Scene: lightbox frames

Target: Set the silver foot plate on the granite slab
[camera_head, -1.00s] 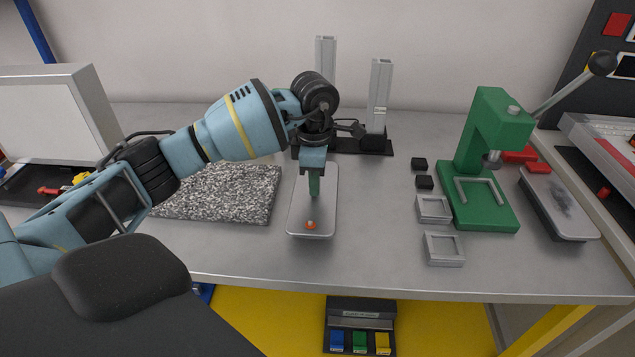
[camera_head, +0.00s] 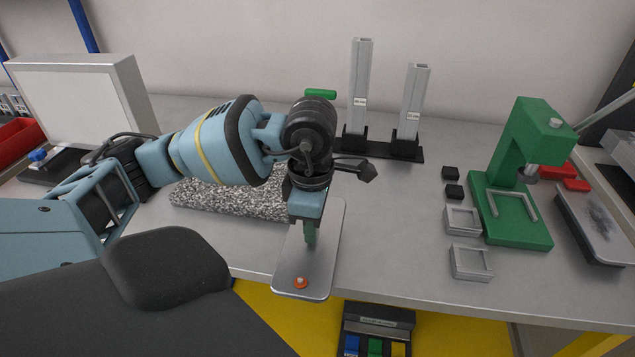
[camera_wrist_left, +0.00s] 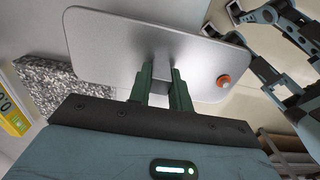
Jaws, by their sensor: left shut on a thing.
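The silver foot plate (camera_head: 326,262) is a flat rounded metal plate with an orange knob near its front end. My left gripper (camera_head: 310,235) is shut on it with green fingers and holds it raised, its front end over the table's front edge. The left wrist view shows the plate's broad face (camera_wrist_left: 115,45) tilted, with the green fingers (camera_wrist_left: 165,85) against it. The exact grip point is unclear. The speckled granite slab (camera_head: 235,201) lies on the table to the left of the plate, partly hidden by my arm. It also shows in the left wrist view (camera_wrist_left: 48,84). My right gripper is not in the head view.
Two grey posts (camera_head: 361,88) stand on a black base behind the plate. A green press (camera_head: 512,190), small grey frames (camera_head: 470,262) and black blocks (camera_head: 452,191) stand to the right. A light-faced panel (camera_head: 75,100) stands at the left. The table between plate and frames is clear.

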